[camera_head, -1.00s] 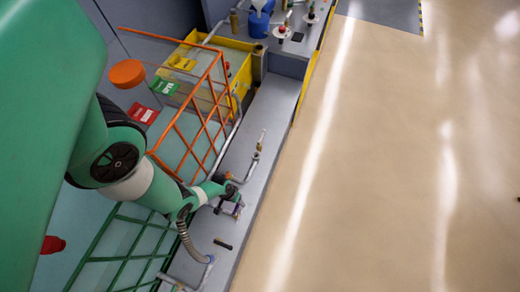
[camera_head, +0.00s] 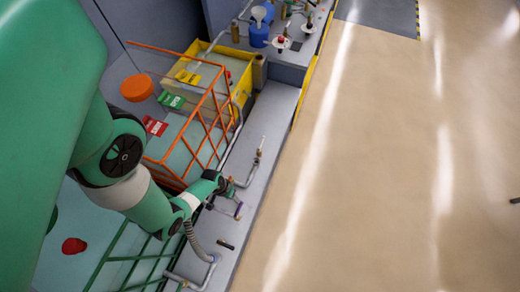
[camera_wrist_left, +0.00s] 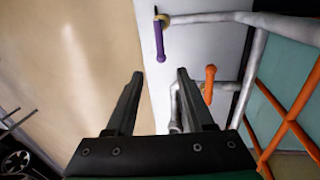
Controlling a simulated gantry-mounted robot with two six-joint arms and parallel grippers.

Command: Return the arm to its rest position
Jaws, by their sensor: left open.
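My left arm comes in from the left in the head view and ends in my left gripper above the grey ledge (camera_head: 262,130). In the left wrist view the left gripper (camera_wrist_left: 160,75) has its two black fingers apart, with nothing between them. An orange handle (camera_wrist_left: 210,83) on a pipe is just right of the right finger. My right gripper is not in view.
An orange cage frame (camera_head: 205,110) and a green frame (camera_head: 130,258) stand along the ledge. Pipes (camera_head: 205,275) run on it. A blue jug (camera_head: 259,36) is at the back.

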